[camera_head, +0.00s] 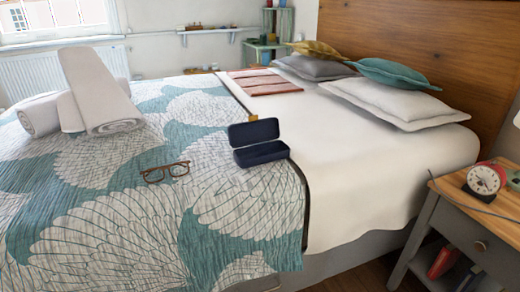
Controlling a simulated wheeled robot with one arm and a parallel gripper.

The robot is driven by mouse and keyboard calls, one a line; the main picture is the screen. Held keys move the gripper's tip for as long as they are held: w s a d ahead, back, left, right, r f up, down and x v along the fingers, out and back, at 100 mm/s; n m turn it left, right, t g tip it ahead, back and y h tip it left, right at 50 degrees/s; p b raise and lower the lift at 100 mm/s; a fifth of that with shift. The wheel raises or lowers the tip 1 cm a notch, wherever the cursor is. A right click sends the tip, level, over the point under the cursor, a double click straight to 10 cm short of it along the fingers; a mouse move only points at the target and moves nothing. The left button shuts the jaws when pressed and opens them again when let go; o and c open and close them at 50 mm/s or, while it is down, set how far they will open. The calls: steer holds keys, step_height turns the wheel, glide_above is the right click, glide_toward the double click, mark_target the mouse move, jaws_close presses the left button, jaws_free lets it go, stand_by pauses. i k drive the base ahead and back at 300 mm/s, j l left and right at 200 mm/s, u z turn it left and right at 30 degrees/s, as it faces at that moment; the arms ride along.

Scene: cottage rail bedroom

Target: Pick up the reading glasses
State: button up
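The reading glasses (166,172) have a brown frame and lie on the teal and white patterned bedspread. They sit left of an open dark blue case (259,151), apart from it. The front of the frame faces me, and the lenses look clear. My gripper is not in view.
Rolled white towels (101,92) lie on the bed at the left, behind the glasses. A wooden nightstand (475,224) with a clock (485,180) stands at the right. Bedspread around the glasses is clear.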

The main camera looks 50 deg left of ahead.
mark_target(155, 174)
steer(key=u, duration=2.25)
steer(key=i+j+u, duration=0.1)
steer(key=u, duration=0.2)
steer(key=j, duration=0.1)
